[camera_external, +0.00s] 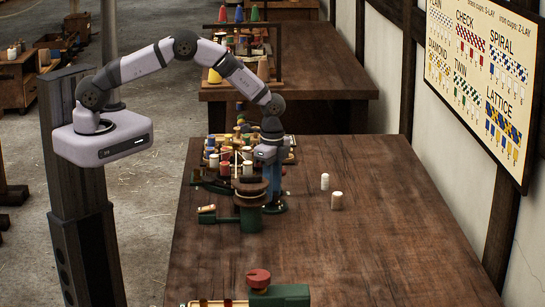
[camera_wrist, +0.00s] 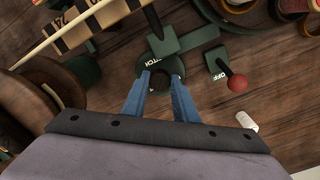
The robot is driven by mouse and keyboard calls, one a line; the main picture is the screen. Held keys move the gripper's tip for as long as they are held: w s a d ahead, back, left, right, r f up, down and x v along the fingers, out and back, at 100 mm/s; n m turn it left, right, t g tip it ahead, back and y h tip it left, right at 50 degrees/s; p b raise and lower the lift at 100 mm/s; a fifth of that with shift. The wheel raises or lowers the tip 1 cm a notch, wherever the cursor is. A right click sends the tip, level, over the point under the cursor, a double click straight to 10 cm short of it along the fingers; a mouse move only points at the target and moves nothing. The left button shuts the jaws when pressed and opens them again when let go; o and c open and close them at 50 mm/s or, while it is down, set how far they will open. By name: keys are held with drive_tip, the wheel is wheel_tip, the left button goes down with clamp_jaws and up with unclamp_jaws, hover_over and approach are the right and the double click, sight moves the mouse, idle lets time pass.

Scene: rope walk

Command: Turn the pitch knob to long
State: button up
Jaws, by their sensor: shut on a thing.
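The pitch knob (camera_wrist: 161,79) is a small dark piece on a round green base (camera_wrist: 146,67) in the wrist view, with part of the word PITCH beside it. My gripper (camera_wrist: 163,78) has its two blue fingers shut on the knob, one on each side. In the external view my gripper (camera_external: 273,198) points straight down at the table, beside the green rope machine. The fingers hide much of the knob, and I cannot read its pointer or a long mark.
A red-balled lever (camera_wrist: 238,83) marked OFF stands close to the right of my fingers. A brown reel (camera_external: 250,187) is close on the left. A red-topped green unit (camera_external: 280,294) is in front. The table's right side is clear.

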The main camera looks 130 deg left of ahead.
drive_tip(key=shift+n, duration=0.3)
drive_tip(key=n+b, duration=0.2)
drive_tip(key=n, duration=0.1)
drive_tip(key=shift+n, duration=0.3)
drive_tip(key=shift+w+n+b, duration=0.1)
drive_tip(key=shift+n+b, duration=0.6)
drive_tip(key=shift+n, duration=1.4)
drive_tip(key=shift+r, duration=0.1)
drive_tip(key=o, duration=1.1)
drive_tip(key=shift+c, duration=0.2)
drive_tip(key=shift+r+b, duration=1.15)
drive_tip(key=shift+r, duration=2.5)
